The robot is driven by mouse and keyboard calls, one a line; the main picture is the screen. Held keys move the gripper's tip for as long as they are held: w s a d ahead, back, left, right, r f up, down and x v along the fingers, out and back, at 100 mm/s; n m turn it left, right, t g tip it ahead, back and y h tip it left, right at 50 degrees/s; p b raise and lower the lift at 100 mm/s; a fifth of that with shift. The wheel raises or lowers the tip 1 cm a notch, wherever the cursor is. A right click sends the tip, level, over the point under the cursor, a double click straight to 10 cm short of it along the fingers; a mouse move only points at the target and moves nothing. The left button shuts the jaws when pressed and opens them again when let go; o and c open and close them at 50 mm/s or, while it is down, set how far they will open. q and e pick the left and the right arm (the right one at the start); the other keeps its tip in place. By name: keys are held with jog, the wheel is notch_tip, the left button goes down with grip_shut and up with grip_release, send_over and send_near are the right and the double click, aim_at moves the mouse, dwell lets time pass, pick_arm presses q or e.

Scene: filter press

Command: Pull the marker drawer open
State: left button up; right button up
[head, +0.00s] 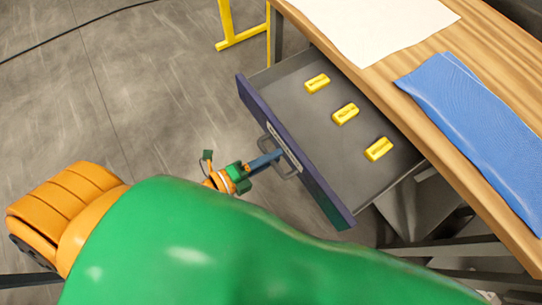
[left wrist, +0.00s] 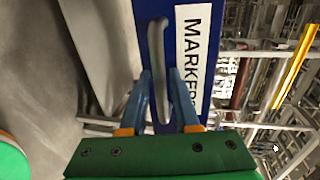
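The marker drawer (head: 318,150) stands well out from under the wooden table in the head view, with several yellow blocks in its grey tray. Its blue front (head: 300,160) carries a white label and a grey bar handle (head: 290,170). In the left wrist view the label (left wrist: 193,60) reads "MARKER", with its end hidden by a finger. My left gripper (head: 272,157) is at the handle. My right gripper is not in view.
The wooden table (head: 390,85) holds a white sheet (head: 375,22) and a folded blue cloth (head: 470,125). A yellow stand (head: 240,38) is on the floor behind. The floor left of the drawer is clear except for a black cable. My green arm covers the lower middle.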

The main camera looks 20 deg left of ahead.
pick_arm(q)
jog(key=v, duration=0.7)
